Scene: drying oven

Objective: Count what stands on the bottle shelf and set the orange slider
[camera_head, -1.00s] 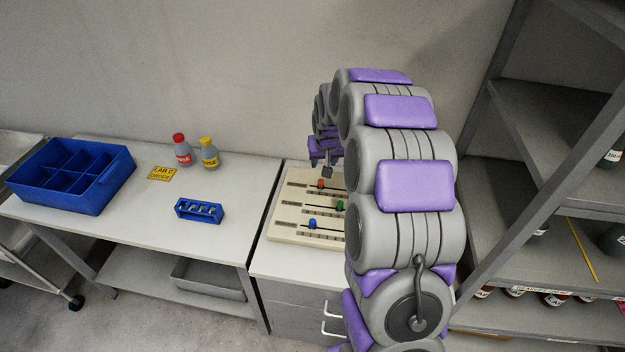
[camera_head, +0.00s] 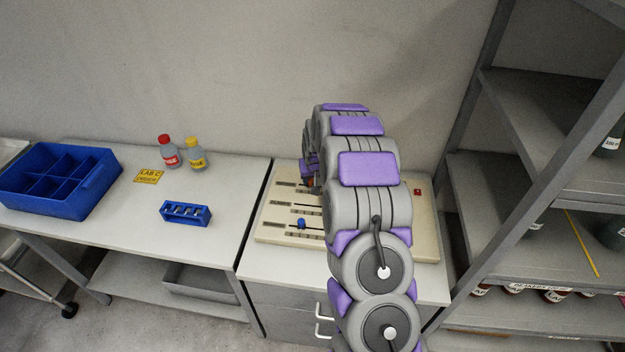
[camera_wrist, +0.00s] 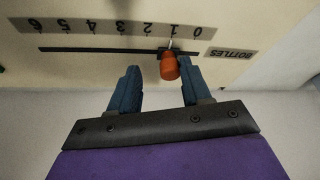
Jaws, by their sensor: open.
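The orange slider (camera_wrist: 169,67) sits near the low end of its slot in the wrist view, around the 1 mark. Its scale runs from 0 to 6 and appears upside down beside a BOTTLES label (camera_wrist: 230,54). My gripper (camera_wrist: 159,80) is open, with its two blue fingertips on either side of the orange knob; I cannot tell if they touch it. In the head view my arm hides most of the gripper and part of the slider panel (camera_head: 272,231). On the shelf unit (camera_head: 500,262) at right, several dark bottles (camera_head: 555,296) with white labels stand low, partly cut off.
A blue slider (camera_head: 301,223) is on the panel. The left table holds a blue divided bin (camera_head: 60,205), a blue rack (camera_head: 185,220), a red-capped bottle (camera_head: 168,155), a yellow-capped bottle (camera_head: 196,158) and a yellow LAB C sign (camera_head: 149,176). A shelf post (camera_head: 520,185) stands right of my arm.

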